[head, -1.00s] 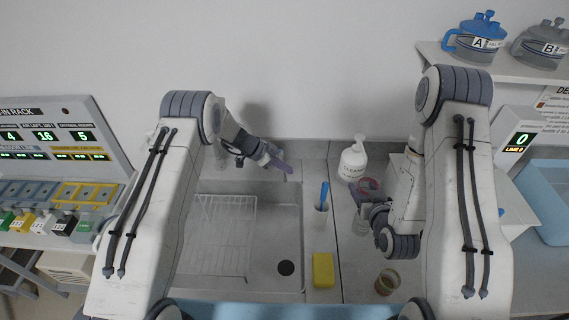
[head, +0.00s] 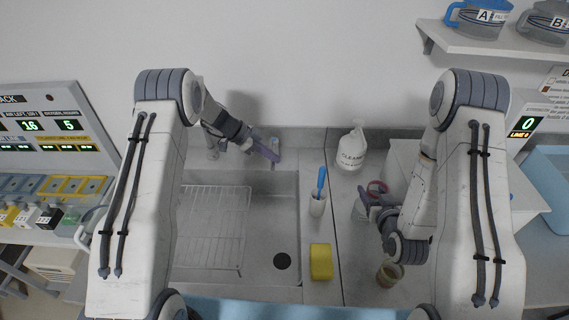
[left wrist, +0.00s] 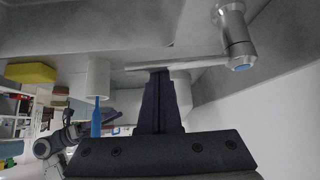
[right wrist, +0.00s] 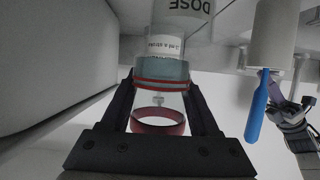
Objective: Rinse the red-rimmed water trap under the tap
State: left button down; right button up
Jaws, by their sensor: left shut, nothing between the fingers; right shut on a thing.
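My right gripper (head: 368,205) is shut on the clear, red-rimmed water trap (right wrist: 160,73) at the right of the sink, beside the soap bottle. In the right wrist view the trap sits between the fingers, with red bands and a wider red ring (right wrist: 158,121) that also shows in the head view (head: 377,187). My left gripper (head: 265,152) is shut and empty at the back of the sink. In the left wrist view its fingers are close to the thin bar of the tap (left wrist: 190,64); I cannot tell if they touch. A blue-dotted metal post (left wrist: 234,35) stands beside it.
The sink (head: 262,225) holds a wire rack (head: 213,225). On its right are a cup with a blue brush (head: 318,204), a yellow sponge (head: 320,261) and a white soap bottle (head: 350,152).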

pick_arm(q)
jog(key=shift+f, duration=0.15)
pick_arm(e)
jog(key=shift+d+f, duration=0.1)
jog(key=shift+f, duration=0.3)
jog(key=shift+r, duration=0.1)
pick_arm(q)
jog(key=shift+r, duration=0.2)
